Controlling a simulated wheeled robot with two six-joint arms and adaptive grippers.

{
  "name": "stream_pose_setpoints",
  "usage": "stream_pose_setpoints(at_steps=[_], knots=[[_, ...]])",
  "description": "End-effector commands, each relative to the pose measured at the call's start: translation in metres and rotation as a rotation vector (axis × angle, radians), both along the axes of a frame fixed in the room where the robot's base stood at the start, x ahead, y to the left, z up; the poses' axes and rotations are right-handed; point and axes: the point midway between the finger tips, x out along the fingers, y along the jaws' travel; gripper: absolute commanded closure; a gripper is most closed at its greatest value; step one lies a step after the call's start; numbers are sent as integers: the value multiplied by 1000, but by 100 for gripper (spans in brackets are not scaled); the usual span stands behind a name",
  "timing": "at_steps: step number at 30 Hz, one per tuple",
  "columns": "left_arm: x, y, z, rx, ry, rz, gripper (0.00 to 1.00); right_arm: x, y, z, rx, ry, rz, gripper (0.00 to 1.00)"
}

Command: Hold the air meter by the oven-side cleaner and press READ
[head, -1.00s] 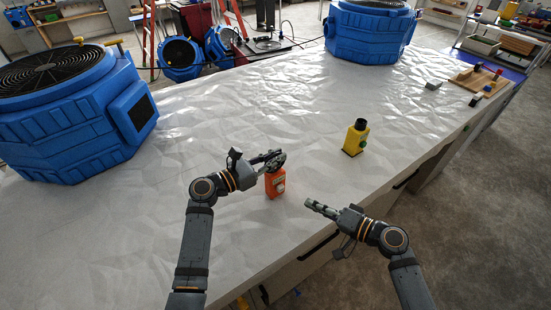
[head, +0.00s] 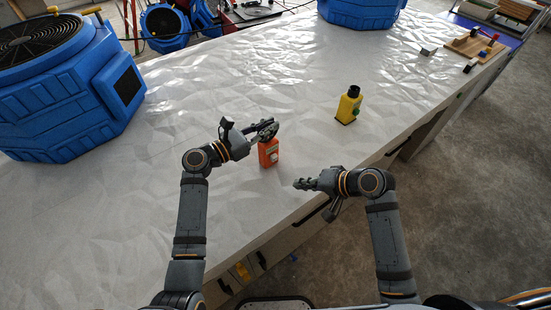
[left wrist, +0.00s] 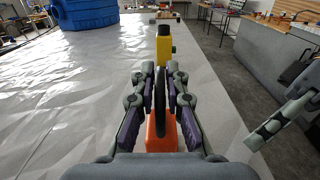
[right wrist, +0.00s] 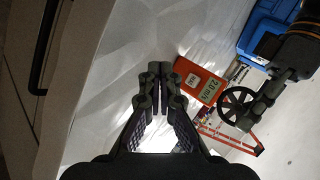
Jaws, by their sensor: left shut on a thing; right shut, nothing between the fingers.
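The air meter (head: 268,153) is an orange box with a round black vane wheel on top. My left gripper (head: 268,130) is shut on the wheel, which shows between its fingers in the left wrist view (left wrist: 160,100). The meter is upright; I cannot tell if its base touches the table. In the right wrist view the meter's face (right wrist: 200,82) shows a pale display and a small dark-marked button. My right gripper (head: 300,184) is shut and empty, right of the meter and apart from it. Blue cleaners stand at the left (head: 70,100) and back (head: 360,12).
A yellow device (head: 348,106) with a black top stands on the pale, crinkled table (head: 215,90), right of and beyond the meter. A wooden board (head: 470,44) with small items lies at the far right. The table's front edge runs beneath my right arm.

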Motion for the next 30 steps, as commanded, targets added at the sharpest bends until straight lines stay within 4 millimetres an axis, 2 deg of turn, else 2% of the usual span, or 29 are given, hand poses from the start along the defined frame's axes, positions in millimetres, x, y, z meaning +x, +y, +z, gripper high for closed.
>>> stream_pose_setpoints(at_steps=[15,21,30], knots=[[0,0,0,0,0,0,100,57,40,1,2,-1,2,100],[0,0,0,0,0,0,100,66,47,1,1,-1,2,100],[0,0,0,0,0,0,100,67,47,1,0,-1,2,100]])
